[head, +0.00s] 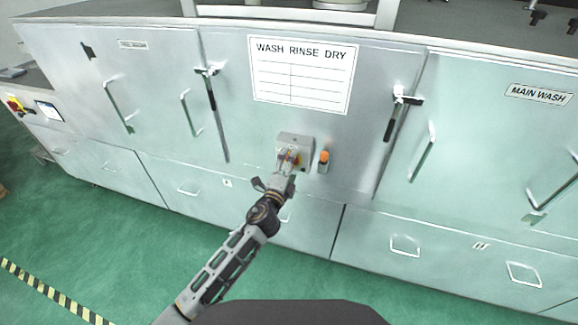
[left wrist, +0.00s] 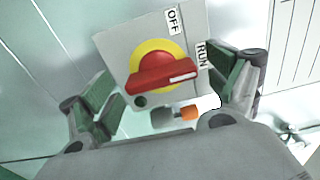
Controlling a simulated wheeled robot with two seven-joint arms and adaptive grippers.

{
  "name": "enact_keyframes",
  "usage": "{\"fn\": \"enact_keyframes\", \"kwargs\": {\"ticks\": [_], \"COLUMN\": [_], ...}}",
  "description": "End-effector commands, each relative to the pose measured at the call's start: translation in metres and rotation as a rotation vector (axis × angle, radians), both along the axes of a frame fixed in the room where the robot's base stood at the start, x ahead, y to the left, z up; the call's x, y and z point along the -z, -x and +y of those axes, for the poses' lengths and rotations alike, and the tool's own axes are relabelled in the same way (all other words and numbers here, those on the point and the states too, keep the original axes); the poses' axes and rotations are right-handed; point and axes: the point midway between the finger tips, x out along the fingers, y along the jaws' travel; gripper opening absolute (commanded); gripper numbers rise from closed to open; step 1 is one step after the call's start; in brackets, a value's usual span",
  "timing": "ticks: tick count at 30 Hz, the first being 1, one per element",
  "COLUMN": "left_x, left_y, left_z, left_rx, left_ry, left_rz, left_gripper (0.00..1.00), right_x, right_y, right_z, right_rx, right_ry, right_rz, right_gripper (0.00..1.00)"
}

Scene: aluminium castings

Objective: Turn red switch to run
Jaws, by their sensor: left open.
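The red switch (left wrist: 160,75) is a rotary knob on a yellow disc, mounted on a grey box (head: 293,140) on the machine front. Its white mark points right, towards the side with the RUN label (left wrist: 203,55) and slightly below it. The OFF label (left wrist: 173,21) is above the knob. My left gripper (left wrist: 166,88) is open, with one green-padded finger on each side of the knob, apart from it in the picture. In the head view the left gripper (head: 284,176) is in front of the box and hides much of the switch. My right gripper is not in view.
An orange-topped fitting (head: 323,158) is just right of the box. A white WASH RINSE DRY sign (head: 303,75) is above. Door handles (head: 421,152) stick out on both sides. Another red and yellow switch (head: 15,105) is at far left.

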Motion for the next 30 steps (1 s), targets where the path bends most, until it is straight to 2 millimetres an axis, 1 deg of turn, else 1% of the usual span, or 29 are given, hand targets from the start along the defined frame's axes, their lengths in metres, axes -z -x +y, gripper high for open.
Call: {"fn": "enact_keyframes", "kwargs": {"ticks": [5,11,30], "left_x": [0.000,0.001,0.001], "left_y": [0.004,0.015,0.071], "left_z": [0.001,0.005,0.023], "left_rx": [0.000,0.000,0.000], "left_ry": [0.000,0.000,0.001], "left_rz": [0.000,0.000,0.001], "left_gripper": [0.89,0.89,0.89], "right_x": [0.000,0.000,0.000], "right_y": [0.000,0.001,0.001], "right_z": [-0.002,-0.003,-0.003], "right_rx": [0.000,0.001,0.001], "right_ry": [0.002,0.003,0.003], "right_rz": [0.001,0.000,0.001], "right_gripper": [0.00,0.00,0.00]}}
